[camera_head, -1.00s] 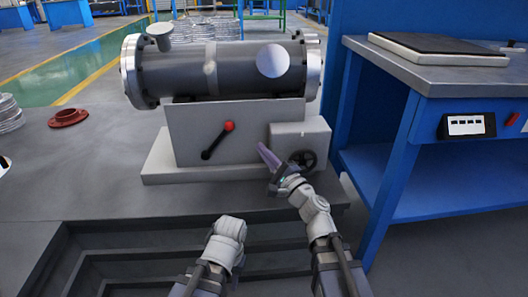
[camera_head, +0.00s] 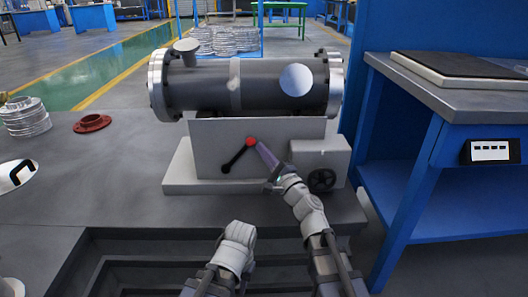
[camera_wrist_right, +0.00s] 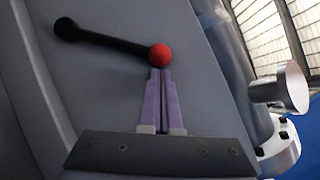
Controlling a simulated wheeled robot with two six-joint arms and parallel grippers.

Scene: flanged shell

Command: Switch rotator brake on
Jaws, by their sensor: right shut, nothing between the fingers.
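The brake lever is a black bar (camera_head: 236,157) with a red ball knob (camera_head: 251,142) on the front of the grey pedestal (camera_head: 210,150). It slants up to the right in the head view. In the right wrist view the bar (camera_wrist_right: 100,40) runs to the red knob (camera_wrist_right: 159,55). My right gripper (camera_head: 261,147) has purple fingers, shut and empty. Its tips (camera_wrist_right: 160,72) are right at the knob; whether they touch it, I cannot tell. My left gripper (camera_head: 238,240) is low in the head view, away from the lever, and its fingers do not show clearly.
A dark flanged cylinder (camera_head: 210,88) lies on the pedestal. A grey box with a black handwheel (camera_head: 321,181) stands right of the lever. A blue workbench (camera_head: 420,150) is at the right. A red flange (camera_head: 92,123) lies on the platform at the left.

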